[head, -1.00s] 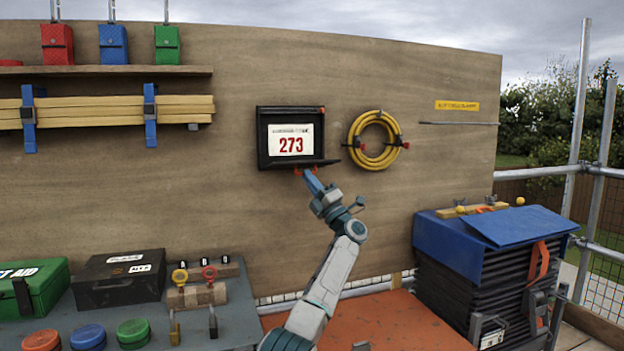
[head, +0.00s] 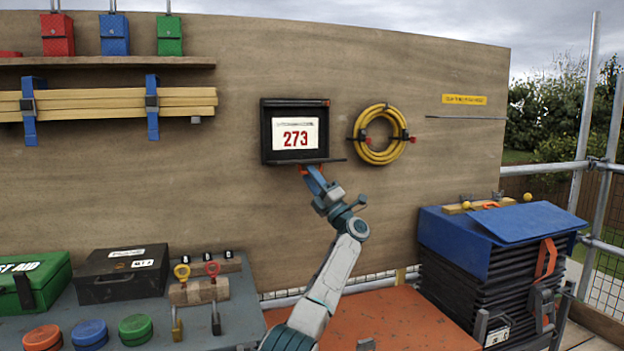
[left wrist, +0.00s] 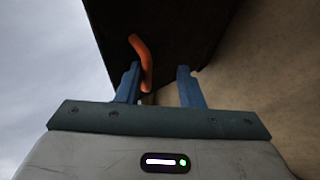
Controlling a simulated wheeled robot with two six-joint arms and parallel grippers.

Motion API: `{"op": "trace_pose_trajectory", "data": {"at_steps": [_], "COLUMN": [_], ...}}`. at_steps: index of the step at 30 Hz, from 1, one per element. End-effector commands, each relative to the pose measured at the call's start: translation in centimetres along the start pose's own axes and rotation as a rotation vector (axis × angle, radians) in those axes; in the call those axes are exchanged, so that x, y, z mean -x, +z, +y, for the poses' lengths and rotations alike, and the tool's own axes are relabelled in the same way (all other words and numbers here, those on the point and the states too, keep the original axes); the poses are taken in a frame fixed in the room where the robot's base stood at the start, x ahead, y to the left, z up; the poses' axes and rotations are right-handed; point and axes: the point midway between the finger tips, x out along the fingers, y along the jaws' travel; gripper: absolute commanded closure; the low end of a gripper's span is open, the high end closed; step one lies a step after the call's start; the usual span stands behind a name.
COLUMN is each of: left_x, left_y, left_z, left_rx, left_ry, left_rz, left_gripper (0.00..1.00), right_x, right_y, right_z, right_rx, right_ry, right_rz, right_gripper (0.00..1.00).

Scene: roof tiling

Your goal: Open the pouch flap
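The pouch (head: 266,146) is a black frame-like holder on the wooden wall, with a white card (head: 296,134) reading 273 in its opening. A thin dark ledge or flap (head: 335,160) sticks out along its lower edge. A small orange tab shows under that edge. My left gripper (head: 309,171) reaches up to it from below. In the left wrist view its blue fingers (left wrist: 158,78) are apart, under a dark underside (left wrist: 170,30). A curved orange pull (left wrist: 142,62) hangs beside the left finger, partly between the fingers; contact is unclear. My right gripper is not in view.
A coiled yellow hose (head: 362,141) hangs right of the pouch. A shelf (head: 110,63) and strapped planks (head: 100,101) are at upper left. Boxes and padlocks stand on a grey bench (head: 236,322) at lower left. A dark tile stack (head: 459,290) with a blue cover stands right.

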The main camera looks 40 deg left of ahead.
Motion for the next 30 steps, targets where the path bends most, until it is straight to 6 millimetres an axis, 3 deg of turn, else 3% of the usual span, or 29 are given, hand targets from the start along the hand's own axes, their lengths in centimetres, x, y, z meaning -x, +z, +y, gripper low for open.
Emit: {"op": "trace_pose_trajectory", "data": {"at_steps": [13,24,30], "left_x": [0.8,7.6,10.2], "left_y": [0.1,0.0,0.0], "left_z": [-0.1,-0.1,0.0], "left_rx": [0.001,0.001,0.002], "left_ry": [-0.002,-0.002,-0.001], "left_rz": [-0.003,-0.003,-0.001], "left_gripper": [0.69,0.69,0.69], "right_x": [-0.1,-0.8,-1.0], "right_y": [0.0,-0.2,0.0], "right_z": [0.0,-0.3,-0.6], "right_rx": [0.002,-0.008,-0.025], "right_ry": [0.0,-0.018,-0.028], "right_rz": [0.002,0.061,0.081], "right_gripper": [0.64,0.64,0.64]}}
